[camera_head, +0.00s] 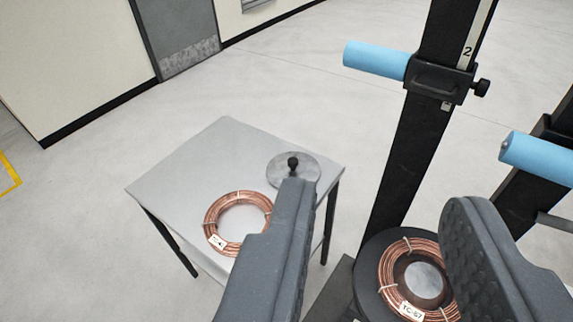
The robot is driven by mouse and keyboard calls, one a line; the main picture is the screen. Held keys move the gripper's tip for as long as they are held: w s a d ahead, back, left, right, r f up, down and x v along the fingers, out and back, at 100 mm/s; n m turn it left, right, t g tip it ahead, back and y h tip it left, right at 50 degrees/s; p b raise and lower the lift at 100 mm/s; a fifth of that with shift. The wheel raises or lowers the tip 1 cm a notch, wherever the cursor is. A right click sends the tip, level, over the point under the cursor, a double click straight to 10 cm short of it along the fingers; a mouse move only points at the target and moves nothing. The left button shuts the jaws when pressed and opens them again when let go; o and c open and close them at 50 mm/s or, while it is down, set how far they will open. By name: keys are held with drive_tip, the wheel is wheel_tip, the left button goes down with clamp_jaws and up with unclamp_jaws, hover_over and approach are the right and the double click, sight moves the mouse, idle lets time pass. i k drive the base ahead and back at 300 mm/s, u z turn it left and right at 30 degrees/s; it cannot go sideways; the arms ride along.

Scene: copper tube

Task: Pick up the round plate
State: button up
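The round plate (309,165) is a flat grey metal disc with a black knob (293,162) standing up from its middle. It lies at the right far part of a small grey table (186,184). My gripper (375,195) is open, with its two dark grey fingers wide apart and nothing held between them. In the picture, the left finger's tip overlaps the near edge of the plate and hides a little of it. I cannot tell the distance from the finger to the plate.
A copper coil (213,218) lies on the table, left of the plate. Another coil (392,280) lies on a black round holder (366,276) at the lower right. Black posts (410,150) with blue cylinders (374,60) stand at right. Open floor lies beyond the table.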

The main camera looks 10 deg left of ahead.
sight(291, 164)
drive_tip(key=i, duration=0.85)
drive_tip(key=z, duration=0.05)
